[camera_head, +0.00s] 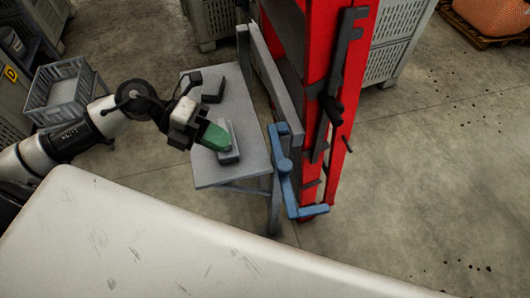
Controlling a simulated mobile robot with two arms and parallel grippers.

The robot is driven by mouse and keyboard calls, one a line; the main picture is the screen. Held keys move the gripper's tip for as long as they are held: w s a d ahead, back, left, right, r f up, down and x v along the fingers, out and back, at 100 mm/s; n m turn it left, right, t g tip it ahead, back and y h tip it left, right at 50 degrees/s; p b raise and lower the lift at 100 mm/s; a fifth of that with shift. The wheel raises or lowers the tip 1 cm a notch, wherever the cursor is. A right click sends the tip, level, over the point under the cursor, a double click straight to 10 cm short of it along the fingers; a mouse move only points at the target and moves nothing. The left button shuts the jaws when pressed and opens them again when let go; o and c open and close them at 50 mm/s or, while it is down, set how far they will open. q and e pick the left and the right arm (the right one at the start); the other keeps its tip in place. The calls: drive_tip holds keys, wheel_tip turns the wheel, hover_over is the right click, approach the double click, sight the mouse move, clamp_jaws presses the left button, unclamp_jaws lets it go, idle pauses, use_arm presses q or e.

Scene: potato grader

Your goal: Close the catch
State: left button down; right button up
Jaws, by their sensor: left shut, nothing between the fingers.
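A blue lever (285,165), which looks like the catch, stands at the near end of the grey side rail beside the red frame (308,60). Its lower arm bends right towards the foot of the frame. I cannot tell whether it is engaged. My left gripper (224,143), with green fingers, is shut and empty. It is over the grey table, left of the blue lever and apart from it. A grey block (230,154) lies at or just under the fingertips; contact is unclear. My right gripper is out of view.
The grey table (212,175) carries a dark angled piece (214,92) at the back. A dark bar (340,85) runs along the red frame. A white surface (150,245) fills the front. A grey crate (65,92) stands left.

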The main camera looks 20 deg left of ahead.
sight(282, 163)
use_arm(q)
drive_tip(key=r+p+x, duration=0.1)
drive_tip(key=p+x, duration=0.2)
drive_tip(key=x, duration=0.6)
drive_tip(key=shift+d, duration=0.65)
drive_tip(key=shift+w, duration=0.1)
